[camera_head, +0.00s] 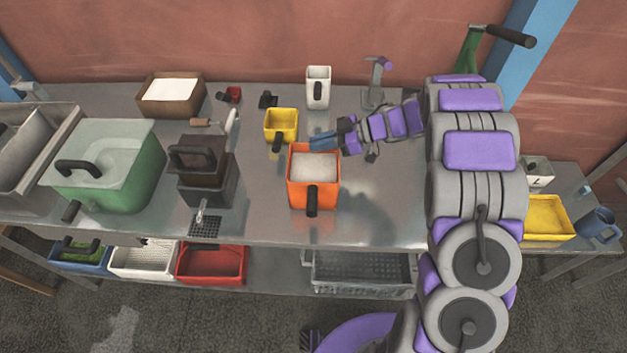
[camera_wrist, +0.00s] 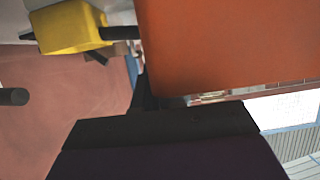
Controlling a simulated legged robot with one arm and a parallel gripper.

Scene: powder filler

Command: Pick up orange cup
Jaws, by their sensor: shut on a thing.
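The orange cup (camera_head: 300,192) is a square container with a black handle on its near side and pale, whitish contents inside. It is upright over the middle of the steel table; whether its base touches the table is unclear. My gripper (camera_head: 322,140) reaches in from the right and is shut on the cup at its back rim. In the wrist view the orange cup (camera_wrist: 230,45) fills the upper right, close against the dark gripper parts. The exact contact of the fingers is hidden.
A yellow cup (camera_head: 281,122) stands just behind left, and a white cup (camera_head: 318,88) farther back. A dark brown container (camera_head: 206,180) and a green lidded box (camera_head: 110,170) stand left. The steel table (camera_head: 385,225) is clear to the right of the orange cup.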

